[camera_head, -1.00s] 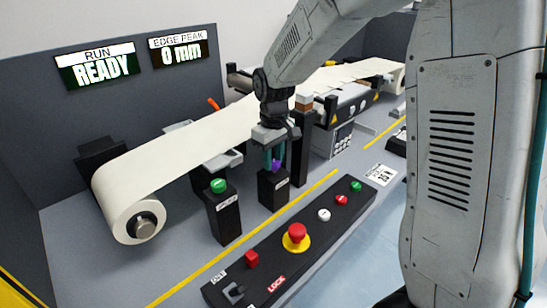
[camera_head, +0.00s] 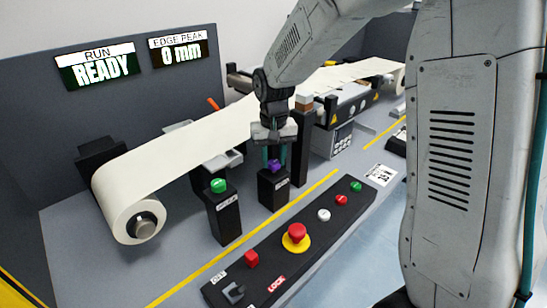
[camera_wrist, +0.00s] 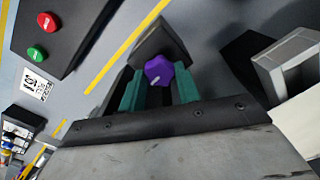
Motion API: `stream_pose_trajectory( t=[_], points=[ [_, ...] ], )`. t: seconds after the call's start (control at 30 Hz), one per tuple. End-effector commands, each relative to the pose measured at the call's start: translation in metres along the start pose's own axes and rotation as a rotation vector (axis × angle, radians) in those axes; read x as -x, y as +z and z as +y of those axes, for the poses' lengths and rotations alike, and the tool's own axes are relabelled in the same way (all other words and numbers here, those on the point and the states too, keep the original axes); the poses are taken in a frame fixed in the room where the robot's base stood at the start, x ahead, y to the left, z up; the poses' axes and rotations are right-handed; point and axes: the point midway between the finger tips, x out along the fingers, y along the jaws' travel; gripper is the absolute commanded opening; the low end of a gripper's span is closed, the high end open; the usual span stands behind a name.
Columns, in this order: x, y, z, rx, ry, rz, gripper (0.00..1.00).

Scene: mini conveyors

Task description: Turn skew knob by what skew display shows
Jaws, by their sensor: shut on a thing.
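The purple knob (camera_head: 274,168) sits on top of a short black post (camera_head: 272,190) with a small white label too small to read. It also shows in the wrist view (camera_wrist: 158,69), with a pale pointer mark on its face. My gripper (camera_head: 273,160) reaches straight down onto it, and its teal fingers (camera_wrist: 187,84) are shut on the knob from both sides. No display labelled skew is readable. The two wall displays read RUN READY (camera_head: 98,67) and EDGE PEAK 0 mm (camera_head: 181,52).
A green-button post (camera_head: 223,215) stands left of the knob post. A black control panel (camera_head: 270,262) with a red emergency button (camera_head: 296,235) lies in front, past a yellow floor line. The white web (camera_head: 180,153) runs behind, and a dark upright (camera_head: 300,165) stands close right.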

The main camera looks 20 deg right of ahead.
Motion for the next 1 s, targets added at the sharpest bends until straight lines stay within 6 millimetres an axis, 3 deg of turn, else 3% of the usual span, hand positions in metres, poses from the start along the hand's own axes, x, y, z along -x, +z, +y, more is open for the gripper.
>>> stream_pose_trajectory(
  t=[0.43, 0.47, 0.5, 0.53, 0.83, 1.0],
  points=[
    [0.001, 0.000, 0.000, -0.009, -0.001, 0.001, 0.10],
    [0.001, 0.000, 0.000, -0.009, -0.001, 0.001, 0.41],
    [0.001, 0.000, 0.000, -0.009, -0.001, 0.001, 0.52],
    [0.001, 0.000, 0.000, -0.009, -0.001, 0.001, 0.54],
    [0.003, 0.000, 0.000, -0.009, 0.000, 0.001, 0.54],
    [0.024, -0.001, 0.000, -0.009, -0.001, 0.005, 0.54]
  ],
)
